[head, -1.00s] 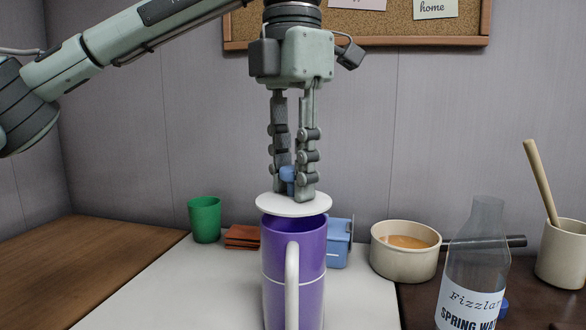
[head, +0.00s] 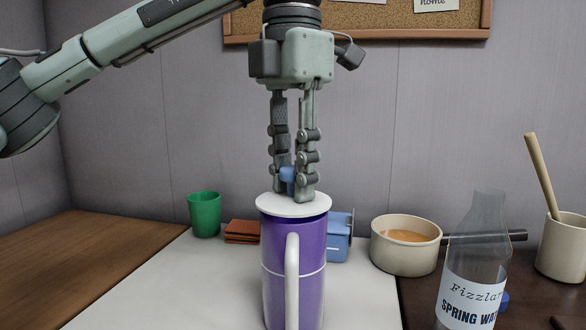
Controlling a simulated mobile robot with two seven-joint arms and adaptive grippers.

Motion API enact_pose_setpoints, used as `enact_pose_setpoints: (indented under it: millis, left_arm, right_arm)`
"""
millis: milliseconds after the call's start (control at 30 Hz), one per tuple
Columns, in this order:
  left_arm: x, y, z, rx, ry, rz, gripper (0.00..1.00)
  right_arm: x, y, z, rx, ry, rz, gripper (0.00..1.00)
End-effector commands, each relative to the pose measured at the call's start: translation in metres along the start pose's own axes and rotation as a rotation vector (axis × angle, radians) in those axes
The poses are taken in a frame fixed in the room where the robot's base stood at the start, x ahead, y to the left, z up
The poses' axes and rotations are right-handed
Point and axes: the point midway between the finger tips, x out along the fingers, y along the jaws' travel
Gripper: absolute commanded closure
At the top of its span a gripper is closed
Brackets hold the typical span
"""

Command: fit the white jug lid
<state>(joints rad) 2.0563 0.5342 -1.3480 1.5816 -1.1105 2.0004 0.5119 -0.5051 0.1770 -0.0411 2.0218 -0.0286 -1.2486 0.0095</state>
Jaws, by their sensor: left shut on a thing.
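The purple jug (head: 272,262) with a white handle (head: 292,280) stands upright at the front middle in the head view. The white lid (head: 294,206) lies level across the top of the jug, with no gap visible between lid and rim from here. My left gripper (head: 292,184) points straight down above the lid and is shut on its blue knob (head: 287,175). The far side of the rim is hidden. My right gripper is not in view.
Behind the jug are a green cup (head: 204,214), a folded rust cloth (head: 242,231) and a blue box-like thing (head: 339,238). To the right are a cream saucepan (head: 404,250), a clear bottle (head: 474,270) and a cream pot (head: 566,250) holding a wooden handle.

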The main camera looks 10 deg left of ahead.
Motion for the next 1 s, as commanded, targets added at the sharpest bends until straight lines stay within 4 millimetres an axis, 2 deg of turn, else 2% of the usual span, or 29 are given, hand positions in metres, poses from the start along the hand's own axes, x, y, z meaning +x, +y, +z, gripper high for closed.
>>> enact_pose_setpoints:
  millis: [467,500,667,1000]
  left_arm:
    - [0.0105,0.0001,-0.0001,0.000,0.000,0.000,1.00]
    - [0.0096,0.0001,-0.0001,0.000,0.000,0.000,0.70]
    - [0.0096,0.0001,-0.0001,0.000,0.000,0.000,0.50]
    - [0.0069,0.0000,0.0001,0.000,-0.001,0.000,0.49]
  right_arm:
    - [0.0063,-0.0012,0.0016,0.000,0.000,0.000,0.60]
    - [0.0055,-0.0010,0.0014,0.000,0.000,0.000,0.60]
    - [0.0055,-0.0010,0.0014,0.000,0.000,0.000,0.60]
    - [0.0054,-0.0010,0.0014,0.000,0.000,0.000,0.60]
